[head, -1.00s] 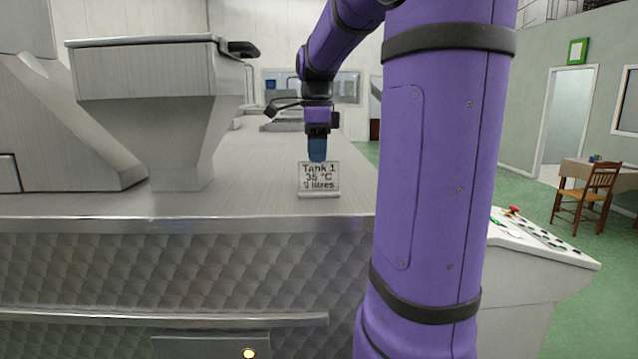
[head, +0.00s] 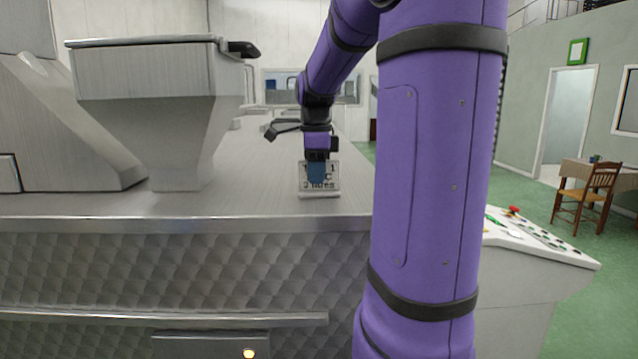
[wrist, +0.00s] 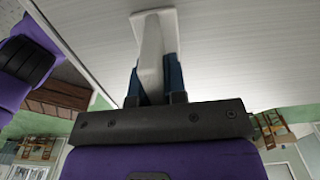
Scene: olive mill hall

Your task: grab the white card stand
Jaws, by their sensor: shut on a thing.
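The white card stand (head: 304,185) stands upright near the front edge of the metal worktop (head: 250,207). Its printed text is partly covered by my gripper (head: 318,180). My gripper points down and its blue fingers are shut on the card. In the wrist view the card stand (wrist: 151,45) shows edge-on between the two blue fingers of my gripper (wrist: 154,75), with its base on the worktop.
A metal hopper (head: 145,75) stands on the worktop to the left. A control panel (head: 540,238) with a red button is at the right. A wooden chair (head: 590,195) and a table are farther right on the green floor. Bare worktop lies left of the stand.

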